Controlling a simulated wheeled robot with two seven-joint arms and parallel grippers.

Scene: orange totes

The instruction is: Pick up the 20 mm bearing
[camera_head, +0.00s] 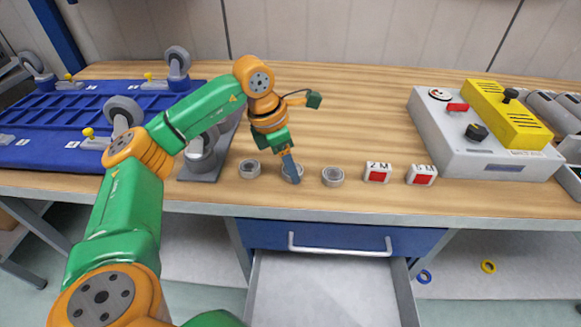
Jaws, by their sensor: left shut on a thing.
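Three small grey ring-shaped bearings stand in a row near the front edge of the wooden table: the left bearing (250,169), the middle bearing (293,176) and the right bearing (333,177). I cannot read which one is 20 mm. My left gripper (290,168) points down at the middle bearing and is shut on it. The fingers hide part of this bearing, and it appears to be at table level. My right gripper is not in view.
Two white-and-red boxes (377,172) (422,175) stand right of the bearings. A grey machine with a yellow block (505,113) stands at the right. A blue tray (50,117) lies at the left. An open drawer (330,290) sticks out below the table.

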